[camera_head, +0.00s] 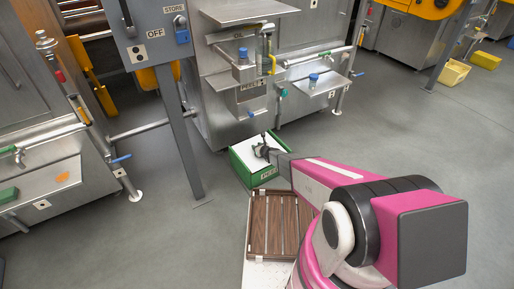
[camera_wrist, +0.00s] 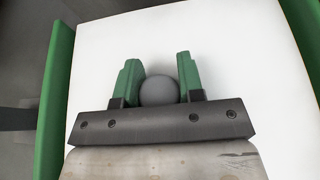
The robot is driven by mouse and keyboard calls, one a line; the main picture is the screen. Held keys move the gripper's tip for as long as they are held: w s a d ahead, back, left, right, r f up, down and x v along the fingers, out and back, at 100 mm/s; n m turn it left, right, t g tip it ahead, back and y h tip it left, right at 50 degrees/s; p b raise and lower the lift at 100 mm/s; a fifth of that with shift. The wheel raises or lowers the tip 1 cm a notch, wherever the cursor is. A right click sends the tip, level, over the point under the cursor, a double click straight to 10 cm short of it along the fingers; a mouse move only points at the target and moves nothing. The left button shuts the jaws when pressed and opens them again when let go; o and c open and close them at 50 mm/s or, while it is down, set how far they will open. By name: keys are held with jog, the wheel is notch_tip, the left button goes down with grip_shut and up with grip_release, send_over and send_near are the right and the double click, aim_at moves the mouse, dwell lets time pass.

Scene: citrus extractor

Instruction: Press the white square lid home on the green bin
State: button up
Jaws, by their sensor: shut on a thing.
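The green bin (camera_head: 256,174) stands on the floor below the steel machine, with lettering on its front. The white square lid (camera_head: 249,151) lies at the top of the bin, within its green rim as far as I can see. My gripper (camera_head: 264,149) is over the lid. In the wrist view, my gripper (camera_wrist: 158,85) has its green fingers closed on a round grey knob (camera_wrist: 158,91) at the middle of the white lid (camera_wrist: 225,50). Green bin walls (camera_wrist: 55,100) show along both sides of the lid. Whether the lid is fully seated I cannot tell.
A brown slatted platform (camera_head: 279,225) lies in front of the bin. A steel machine (camera_head: 245,85) with pipes stands close behind it. A grey post (camera_head: 183,135) with a switch panel rises to the left. Open floor (camera_head: 420,130) lies to the right, with yellow bins (camera_head: 454,73) farther back.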

jog(key=shift+f, duration=0.4)
jog(key=o, duration=1.1)
jog(key=shift+s, duration=0.1)
